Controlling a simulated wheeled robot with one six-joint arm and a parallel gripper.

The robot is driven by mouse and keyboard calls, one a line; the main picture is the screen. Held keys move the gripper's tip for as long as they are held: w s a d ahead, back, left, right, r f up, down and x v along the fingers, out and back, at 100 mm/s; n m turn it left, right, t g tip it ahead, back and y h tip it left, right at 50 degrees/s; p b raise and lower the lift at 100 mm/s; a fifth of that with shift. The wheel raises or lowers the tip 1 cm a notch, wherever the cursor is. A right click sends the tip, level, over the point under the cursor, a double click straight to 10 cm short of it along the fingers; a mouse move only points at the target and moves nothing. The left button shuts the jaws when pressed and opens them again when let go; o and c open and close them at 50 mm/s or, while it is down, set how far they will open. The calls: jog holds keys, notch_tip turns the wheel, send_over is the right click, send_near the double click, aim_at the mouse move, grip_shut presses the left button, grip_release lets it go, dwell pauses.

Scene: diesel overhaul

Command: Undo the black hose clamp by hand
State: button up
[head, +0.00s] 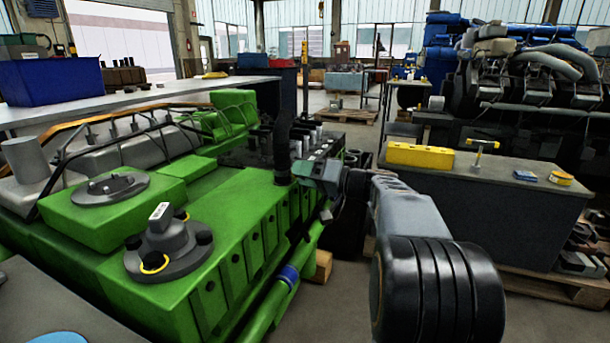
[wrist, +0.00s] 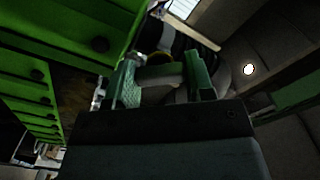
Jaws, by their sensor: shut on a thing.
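My gripper (head: 318,176) is at the far end of the green engine, beside its right edge and close to the black hose (head: 283,135), which stands upright there. In the wrist view my gripper (wrist: 167,82) has its two green-padded fingers closed on a small, dim grey piece (wrist: 162,74) between them. This piece appears to be part of the black hose clamp, but it is dark and its shape is not clear. In the head view the clamp cannot be picked out, as the gripper covers that spot.
The green engine (head: 205,235) fills the left side, with a grey round cover (head: 168,245) on top. A dark workbench (head: 480,205) at the right bears a yellow case (head: 420,155) and a yellow T-shaped tool (head: 481,150). A blue bin (head: 55,80) stands at the back left.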

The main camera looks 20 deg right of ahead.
jog(key=shift+a+n, duration=0.15)
jog(key=shift+n, duration=1.15)
jog(key=o, duration=0.9)
jog(key=p+v, duration=0.3)
jog(key=v, duration=1.1)
jog(key=shift+w, duration=0.15)
